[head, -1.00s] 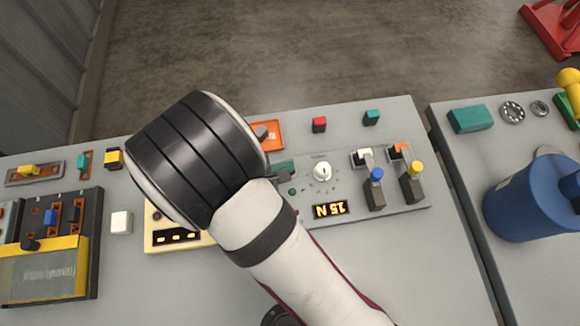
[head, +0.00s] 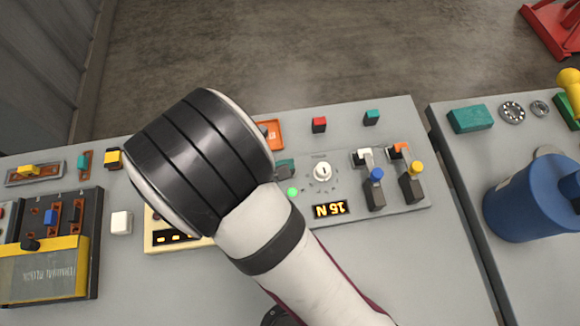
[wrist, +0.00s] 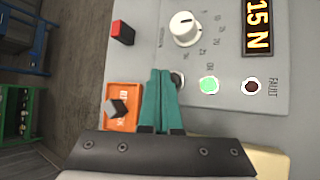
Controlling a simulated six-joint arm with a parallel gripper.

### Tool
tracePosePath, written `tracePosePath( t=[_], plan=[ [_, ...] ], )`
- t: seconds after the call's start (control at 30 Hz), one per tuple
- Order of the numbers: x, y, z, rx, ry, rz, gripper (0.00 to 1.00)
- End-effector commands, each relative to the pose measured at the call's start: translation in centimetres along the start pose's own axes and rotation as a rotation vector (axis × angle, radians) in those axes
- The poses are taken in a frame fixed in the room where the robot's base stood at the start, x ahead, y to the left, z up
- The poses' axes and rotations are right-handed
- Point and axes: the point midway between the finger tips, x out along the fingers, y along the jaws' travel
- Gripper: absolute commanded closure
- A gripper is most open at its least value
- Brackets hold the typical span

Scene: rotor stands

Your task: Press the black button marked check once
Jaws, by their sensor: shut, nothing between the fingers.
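My gripper (wrist: 161,74) has its teal fingers pressed together and empty; in the head view a little teal of it (head: 285,167) shows beside my dark wrist. In the wrist view a dark round part (wrist: 178,78), likely the black check button, lies right at the fingertips and is mostly hidden behind them. I cannot read its label or tell whether the tips touch it. Next to it the OK lamp (wrist: 208,86) glows bright green, also seen in the head view (head: 292,191). The FAULT lamp (wrist: 250,86) is dark.
The panel has a white knob (head: 322,172), a display (head: 330,209) reading 15 N, and blue-topped (head: 376,174) and yellow-topped (head: 416,169) levers. A red block (head: 319,124) stands behind.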

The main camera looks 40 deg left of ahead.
Motion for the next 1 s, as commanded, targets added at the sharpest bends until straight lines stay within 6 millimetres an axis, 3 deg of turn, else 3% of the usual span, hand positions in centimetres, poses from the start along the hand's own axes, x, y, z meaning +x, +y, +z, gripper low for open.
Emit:
tracePosePath(
  t=[0.27,0.7,1.0],
  plan=[
    [-0.1,0.1,0.1,0.001,0.0,0.001,1.0],
    [-3.1,2.3,2.2,0.004,0.0,0.002,1.0],
    [-3.5,2.5,2.6,0.0,0.0,0.0,1.0]
  ],
)
